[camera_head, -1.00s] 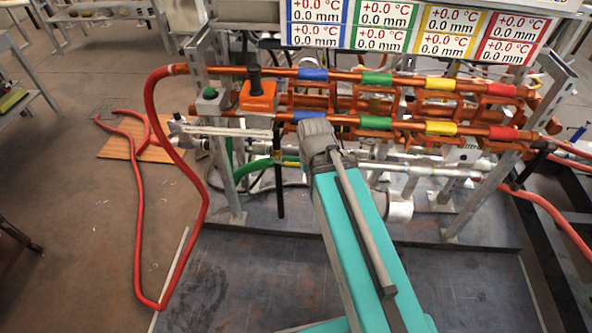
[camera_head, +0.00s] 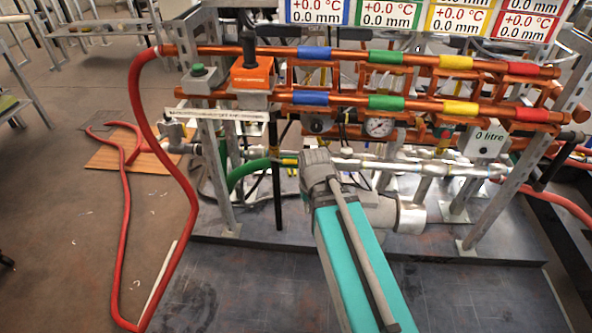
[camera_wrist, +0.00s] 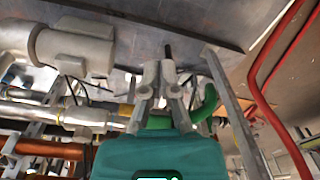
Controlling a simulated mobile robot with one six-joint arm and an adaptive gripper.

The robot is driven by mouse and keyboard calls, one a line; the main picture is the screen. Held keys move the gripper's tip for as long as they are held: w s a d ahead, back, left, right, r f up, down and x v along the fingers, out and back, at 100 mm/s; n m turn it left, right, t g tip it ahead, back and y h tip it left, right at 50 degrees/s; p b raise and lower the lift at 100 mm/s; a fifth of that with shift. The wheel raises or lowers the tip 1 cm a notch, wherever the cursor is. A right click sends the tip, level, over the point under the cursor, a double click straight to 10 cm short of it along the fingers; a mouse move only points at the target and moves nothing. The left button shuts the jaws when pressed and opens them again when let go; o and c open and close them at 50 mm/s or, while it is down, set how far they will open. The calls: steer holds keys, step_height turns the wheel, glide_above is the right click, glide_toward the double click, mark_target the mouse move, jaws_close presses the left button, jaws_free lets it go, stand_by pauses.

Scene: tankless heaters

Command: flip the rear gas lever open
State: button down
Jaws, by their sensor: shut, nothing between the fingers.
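My gripper (camera_wrist: 159,70) shows in the wrist view with its two grey fingertips close together, shut and empty. It points toward the dark base plate, with the green hose (camera_wrist: 208,103) just behind and right of it. In the head view my arm hides the gripper. A small yellow piece (camera_head: 288,161) sits at the end of the green hose (camera_head: 247,172), left of my arm's end. A yellow-orange piece (camera_wrist: 126,110) also shows left of the fingers in the wrist view. I cannot clearly make out the rear gas lever or its position.
Copper pipes with coloured bands (camera_head: 385,103) cross above my arm. A silver pipe (camera_head: 400,167) and a white cylinder (camera_head: 411,217) lie to its right. A black vertical rod (camera_head: 276,190) and a metal post (camera_head: 219,180) stand left. The front base plate (camera_head: 250,280) is clear.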

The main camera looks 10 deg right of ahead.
steer(key=w+f+n+y+b, duration=0.5)
steer(key=w+f+b, duration=0.3)
steer(key=f+b, duration=0.2)
steer(key=w+d+r+n+t+y, duration=0.5)
steer(key=w+d+r+n+y, duration=0.4)
steer(key=w+d+r+n, duration=0.1)
steer(key=w+r+n, duration=0.1)
steer(key=w+r, duration=0.1)
steer(key=w, duration=0.1)
steer(key=shift+w+d+r, duration=0.15)
steer(key=shift+d+r, duration=0.15)
steer(key=shift+r, duration=0.05)
steer(key=shift+a, duration=0.1)
steer(key=b, duration=0.3)
glide_above(297, 162)
steer(key=s, duration=0.1)
step_height(297, 162, down, 3)
steer(key=shift+w+f+b, duration=0.25)
steer(key=shift+f+b, duration=0.55)
steer(key=shift+b, duration=0.05)
steer(key=shift+w+f+b, duration=0.2)
steer(key=shift+f+b, duration=0.6)
steer(key=shift+b, duration=0.05)
